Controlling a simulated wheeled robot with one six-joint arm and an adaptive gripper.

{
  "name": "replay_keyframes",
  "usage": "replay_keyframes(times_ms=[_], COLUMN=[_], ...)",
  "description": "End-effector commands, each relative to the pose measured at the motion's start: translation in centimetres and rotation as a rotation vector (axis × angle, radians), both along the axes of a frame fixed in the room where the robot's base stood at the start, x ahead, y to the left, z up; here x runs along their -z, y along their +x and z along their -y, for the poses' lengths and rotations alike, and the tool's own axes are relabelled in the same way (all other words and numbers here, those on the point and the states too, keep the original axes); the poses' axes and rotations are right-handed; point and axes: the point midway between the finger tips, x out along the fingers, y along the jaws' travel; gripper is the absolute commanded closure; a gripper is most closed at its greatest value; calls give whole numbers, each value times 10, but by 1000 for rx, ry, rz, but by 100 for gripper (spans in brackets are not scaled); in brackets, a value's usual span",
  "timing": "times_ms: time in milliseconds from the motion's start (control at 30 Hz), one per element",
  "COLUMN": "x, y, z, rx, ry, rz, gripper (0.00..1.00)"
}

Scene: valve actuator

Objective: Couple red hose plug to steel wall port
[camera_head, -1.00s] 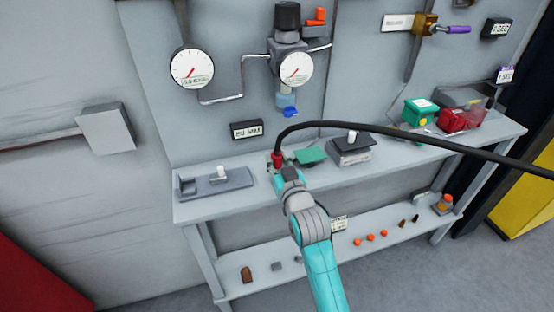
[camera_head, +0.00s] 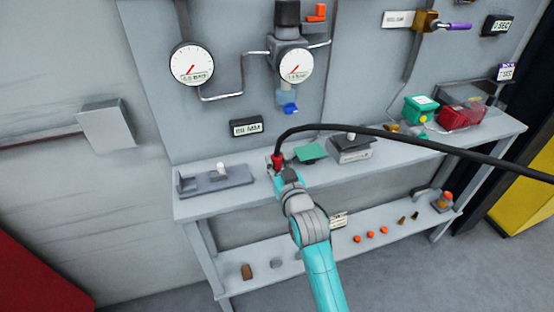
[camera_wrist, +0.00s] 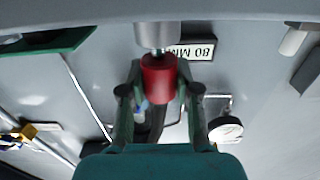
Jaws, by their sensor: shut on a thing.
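The red hose plug (camera_head: 277,161) is upright at the front left part of the bench top, with the black hose (camera_head: 350,127) rising from it and arching right. My gripper (camera_head: 282,172) is around the plug. In the wrist view, my gripper (camera_wrist: 160,98) is shut on the red plug (camera_wrist: 158,75), one finger on each side. A steel cylinder (camera_wrist: 156,35) lines up with the plug's end and appears to meet it. I cannot tell whether this is the plug's own nose or the steel port. No separate steel wall port is clearly identifiable.
The bench (camera_head: 210,208) has a grey fixture (camera_head: 216,182) left of the plug and a green plate (camera_head: 309,152) to its right. Gauges (camera_head: 192,64) and a blue-ended fitting (camera_head: 289,107) are on the wall above. An "80 MM" sign (camera_head: 246,127) hangs behind the plug.

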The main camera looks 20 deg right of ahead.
Motion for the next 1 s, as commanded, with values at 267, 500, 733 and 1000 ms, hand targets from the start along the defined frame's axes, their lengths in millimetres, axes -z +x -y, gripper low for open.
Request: replay_keyframes(times_ms=[267,500,733,1000], x=[6,11,15,15], y=[0,0,0,0], z=[0,0,0,0], rx=[0,0,0,0], ry=[0,0,0,0], rz=[0,0,0,0], gripper=[100,100,66,39])
